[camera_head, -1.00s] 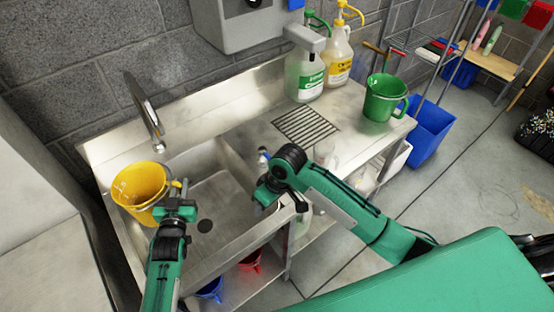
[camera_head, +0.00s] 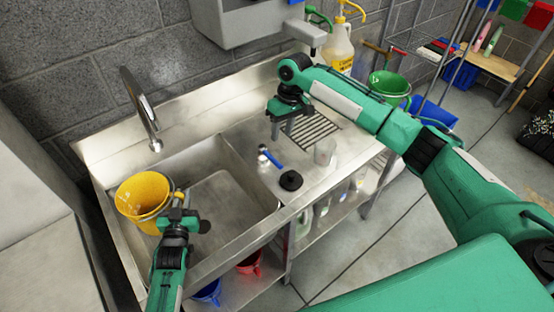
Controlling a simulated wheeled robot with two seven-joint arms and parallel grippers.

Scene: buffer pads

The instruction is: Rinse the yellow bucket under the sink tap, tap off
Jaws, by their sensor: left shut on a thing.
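The yellow bucket (camera_head: 140,194) is at the left end of the sink basin (camera_head: 225,205), its open top facing up and tilted toward me. My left gripper (camera_head: 180,212) is shut on the bucket's right side; its jaws hide the exact contact. The curved metal tap (camera_head: 142,108) stands behind the basin, its spout above and behind the bucket. No water shows from the spout. My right gripper (camera_head: 284,122) points down over the counter near the drain grate (camera_head: 318,130). It appears empty, but its finger gap is unclear.
A small white bottle (camera_head: 263,162), a blue-handled item (camera_head: 273,154), a black round piece (camera_head: 291,181) and a clear cup (camera_head: 324,151) stand right of the basin.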

